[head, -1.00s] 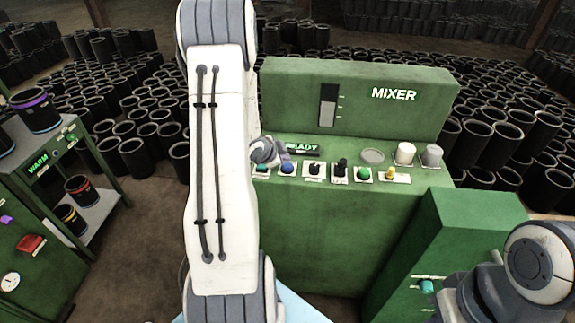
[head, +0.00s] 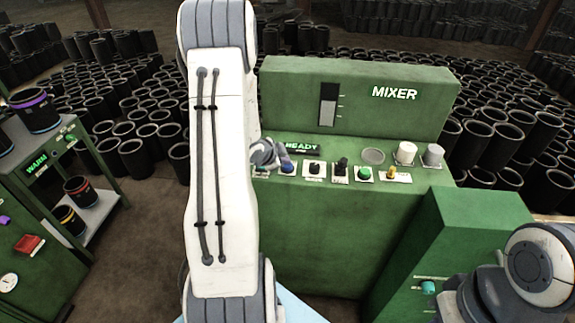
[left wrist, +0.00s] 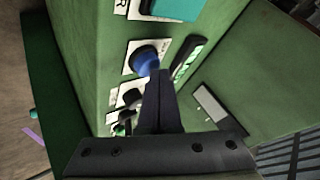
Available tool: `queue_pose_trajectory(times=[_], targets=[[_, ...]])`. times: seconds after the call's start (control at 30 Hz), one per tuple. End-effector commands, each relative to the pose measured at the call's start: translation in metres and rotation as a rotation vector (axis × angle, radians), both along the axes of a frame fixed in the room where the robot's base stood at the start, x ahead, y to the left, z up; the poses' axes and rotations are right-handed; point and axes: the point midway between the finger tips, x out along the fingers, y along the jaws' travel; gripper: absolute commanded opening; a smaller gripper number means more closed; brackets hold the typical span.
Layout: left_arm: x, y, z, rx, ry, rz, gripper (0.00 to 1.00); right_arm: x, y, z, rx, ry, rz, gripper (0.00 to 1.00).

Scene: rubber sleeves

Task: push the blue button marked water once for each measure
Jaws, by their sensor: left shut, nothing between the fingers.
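The blue button (head: 287,169) sits on a white plate on the ledge of the green mixer (head: 352,95). It also shows in the left wrist view (left wrist: 143,60) as a blue domed cap. My left gripper (head: 286,160) is shut and empty. Its dark fingertips (left wrist: 160,76) are right beside the blue cap in the left wrist view and overlap its edge. I cannot tell whether they touch it. The button's label is not readable. My right arm shows at the lower right, but its gripper is not in view.
A black knob (head: 314,168), a black lever (head: 340,168), a green button (head: 364,173) and a yellow control (head: 391,174) line the ledge. A lit READY display (head: 301,147) is behind the blue button. White and grey cylinders stand at right.

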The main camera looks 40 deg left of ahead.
Motion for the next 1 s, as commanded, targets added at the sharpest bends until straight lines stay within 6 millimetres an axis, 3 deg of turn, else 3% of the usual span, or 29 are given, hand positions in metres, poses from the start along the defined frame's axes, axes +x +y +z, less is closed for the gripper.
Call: queue_pose_trajectory(times=[0.6, 1.0], targets=[[0.000, 0.000, -0.004, 0.000, 0.001, 0.000, 0.00, 0.000, 0.000, -0.003, 0.000, 0.000, 0.000, 0.00], [0.000, 0.000, 0.013, 0.000, 0.001, 0.000, 0.00, 0.000, 0.000, 0.012, 0.000, 0.000, 0.000, 0.00]])
